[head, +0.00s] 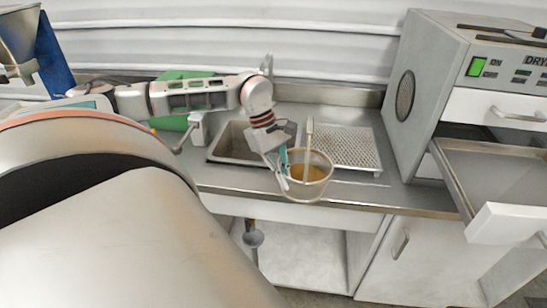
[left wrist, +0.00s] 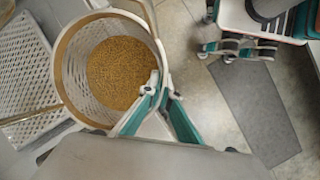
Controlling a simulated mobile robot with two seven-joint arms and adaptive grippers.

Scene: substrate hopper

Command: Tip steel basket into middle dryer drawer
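The steel basket (head: 322,187) is a round perforated bucket with golden-brown grain (left wrist: 122,68) inside. In the head view it is upright, in front of the sink and at the counter's front edge. My left gripper (head: 284,172) is at the basket's left side. In the left wrist view its teal fingers (left wrist: 164,92) are closed together at the basket's rim and handle. The dryer's middle drawer (head: 495,170) is pulled out at the right, apart from the basket, and looks empty. Teal-and-grey fingers, seemingly my right gripper (left wrist: 238,49), show in the left wrist view; their opening is unclear.
The dryer (head: 425,85) stands right of the sink (head: 232,143). A perforated drain plate (head: 345,147) lies between them. A closed upper drawer (head: 490,106) is above the open one. A green object (head: 172,122) is behind my left arm. Floor is open before the cabinets.

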